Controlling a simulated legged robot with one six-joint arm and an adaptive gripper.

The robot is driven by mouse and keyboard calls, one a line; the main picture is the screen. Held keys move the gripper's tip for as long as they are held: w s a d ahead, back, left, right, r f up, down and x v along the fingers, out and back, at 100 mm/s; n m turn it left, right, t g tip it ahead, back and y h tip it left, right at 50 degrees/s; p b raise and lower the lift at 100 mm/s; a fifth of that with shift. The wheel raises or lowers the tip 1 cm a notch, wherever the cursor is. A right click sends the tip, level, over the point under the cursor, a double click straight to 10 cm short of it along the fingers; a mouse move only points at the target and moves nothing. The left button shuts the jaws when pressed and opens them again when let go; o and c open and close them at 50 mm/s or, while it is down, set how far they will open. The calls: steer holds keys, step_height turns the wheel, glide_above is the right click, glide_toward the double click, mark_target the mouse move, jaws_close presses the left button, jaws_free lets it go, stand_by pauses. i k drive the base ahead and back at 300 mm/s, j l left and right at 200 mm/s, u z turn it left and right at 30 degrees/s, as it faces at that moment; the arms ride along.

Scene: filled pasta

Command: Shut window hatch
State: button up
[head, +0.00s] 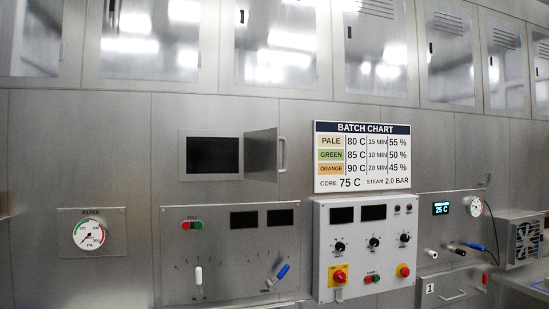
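The window hatch (262,155) is a grey metal door on the wall, in the middle of the head view. It stands open, swung out to the right of its dark rectangular window (213,155). A pale bar handle (282,155) is on the door's right, outer edge. The metal frame around the window is fully visible. My gripper is not in the head view, so its place relative to the hatch and its state cannot be seen.
A batch chart (362,157) hangs right of the hatch. Below are a lever panel (230,253) and a white control panel (366,248) with knobs. A filter gauge (90,234) is at left. A fan box (525,243) stands at far right. Glazed cabinets run above.

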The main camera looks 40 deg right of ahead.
mark_target(261, 146)
steer(key=l+u, duration=0.1)
steer(key=l, duration=0.35)
steer(key=k+l+u, duration=0.1)
steer(key=l, duration=0.35)
steer(key=l+u, duration=0.1)
steer(key=l, duration=0.35)
steer(key=k+l+u, duration=0.1)
steer(key=l, duration=0.3)
steer(key=k+l+u, duration=0.1)
steer(key=l, duration=0.9)
steer(key=k+l+u, duration=0.1)
steer(key=l, duration=0.4)
steer(key=k+l, duration=0.1)
steer(key=l, duration=0.45)
steer(key=u, duration=0.05)
